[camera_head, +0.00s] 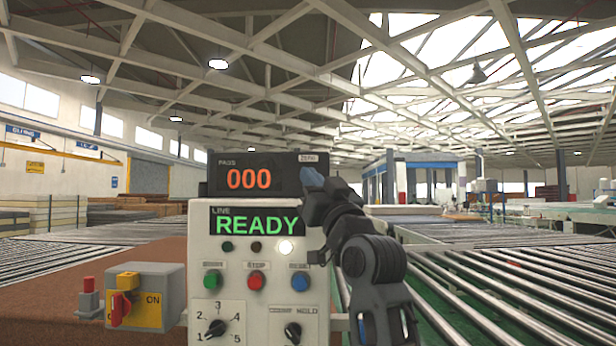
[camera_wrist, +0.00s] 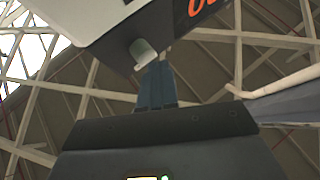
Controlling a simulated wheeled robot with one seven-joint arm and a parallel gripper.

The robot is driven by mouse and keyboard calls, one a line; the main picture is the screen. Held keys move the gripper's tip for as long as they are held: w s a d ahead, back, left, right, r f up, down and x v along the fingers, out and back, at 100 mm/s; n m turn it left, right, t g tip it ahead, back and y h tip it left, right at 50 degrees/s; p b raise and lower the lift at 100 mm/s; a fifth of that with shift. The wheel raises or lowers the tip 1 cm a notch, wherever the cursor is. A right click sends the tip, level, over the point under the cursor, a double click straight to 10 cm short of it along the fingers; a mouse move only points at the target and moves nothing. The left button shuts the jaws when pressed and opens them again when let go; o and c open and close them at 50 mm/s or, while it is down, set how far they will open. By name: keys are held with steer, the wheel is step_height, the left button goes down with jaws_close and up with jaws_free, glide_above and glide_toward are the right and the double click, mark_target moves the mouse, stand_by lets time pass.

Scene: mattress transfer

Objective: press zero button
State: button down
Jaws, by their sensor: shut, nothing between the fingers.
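The counter box (camera_head: 270,181) stands on top of the control panel and shows PASS 000 in orange digits. A small ZERO label (camera_head: 308,157) is at its upper right. The area below the label is covered by my gripper (camera_head: 311,178), which is shut and empty. The blue fingers of my gripper (camera_wrist: 157,66) lie together just beside and below the button. I cannot tell whether they touch it.
The control panel (camera_head: 240,262) shows READY, with green, red and blue buttons and two dials. Roller conveyors (camera_head: 500,290) spread out on the right.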

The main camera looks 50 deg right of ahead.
steer(key=shift+s+a, duration=0.25)
steer(key=shift+a, duration=0.05)
steer(key=s+a, duration=0.1)
steer(key=a, duration=0.1)
steer(key=s+a+p, duration=0.1)
steer(key=s+a, duration=0.1)
stand_by(0.6)
stand_by(0.7)
